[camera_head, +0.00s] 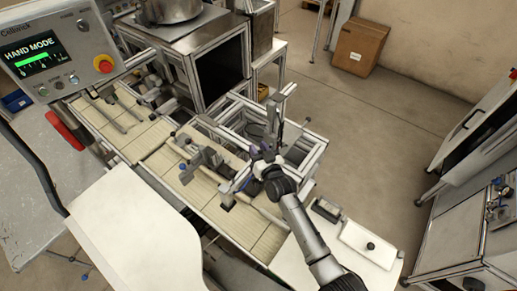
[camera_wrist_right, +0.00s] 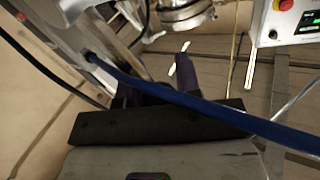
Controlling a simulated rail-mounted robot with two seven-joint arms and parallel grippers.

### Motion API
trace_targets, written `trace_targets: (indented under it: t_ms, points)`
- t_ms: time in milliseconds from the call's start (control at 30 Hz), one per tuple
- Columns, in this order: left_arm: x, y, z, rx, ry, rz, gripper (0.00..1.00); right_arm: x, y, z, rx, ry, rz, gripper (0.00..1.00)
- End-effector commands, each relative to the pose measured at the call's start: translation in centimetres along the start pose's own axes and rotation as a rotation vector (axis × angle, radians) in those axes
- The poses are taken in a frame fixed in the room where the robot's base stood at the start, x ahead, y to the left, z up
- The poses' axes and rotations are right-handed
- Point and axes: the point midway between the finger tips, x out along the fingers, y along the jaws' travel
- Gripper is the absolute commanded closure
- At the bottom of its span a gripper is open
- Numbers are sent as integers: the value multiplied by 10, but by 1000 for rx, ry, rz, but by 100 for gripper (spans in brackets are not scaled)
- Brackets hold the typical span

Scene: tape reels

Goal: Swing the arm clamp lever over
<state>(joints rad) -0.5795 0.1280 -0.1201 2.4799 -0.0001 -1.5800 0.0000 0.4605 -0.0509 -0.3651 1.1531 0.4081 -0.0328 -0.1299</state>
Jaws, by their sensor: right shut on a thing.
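My right gripper (camera_head: 259,163) reaches in from the lower right in the camera_head view, over the right side of the slatted conveyor. It is shut on a small part, taken as the arm clamp lever, which is mostly hidden by the fingers in that view. In the wrist view the dark fingers (camera_wrist_right: 183,72) stand beyond the black gripper body, with a pale narrow piece (camera_wrist_right: 184,47) showing at their tips. A long blue bar (camera_wrist_right: 200,107) crosses in front of the fingers there. My left gripper is not in view.
The slatted conveyor (camera_head: 205,197) carries several metal brackets and rods. An open metal frame (camera_head: 305,158) stands just beyond my gripper. A control panel (camera_head: 52,52) reading HAND MODE is at upper left. A cardboard box (camera_head: 360,46) sits on clear floor at the back.

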Motion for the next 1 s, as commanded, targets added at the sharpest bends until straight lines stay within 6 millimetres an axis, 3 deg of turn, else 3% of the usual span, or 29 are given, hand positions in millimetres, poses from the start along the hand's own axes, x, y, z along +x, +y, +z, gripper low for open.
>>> trace_targets:
  t_ms: [300, 667, 1000]
  points:
    - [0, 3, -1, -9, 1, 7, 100, 0, 0, 0, 0, 0, 0, 100]
    - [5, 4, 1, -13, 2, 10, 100, -2, -3, 3, -37, 20, -3, 100]
    - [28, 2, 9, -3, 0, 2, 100, -11, -18, 12, -241, 129, -21, 100]
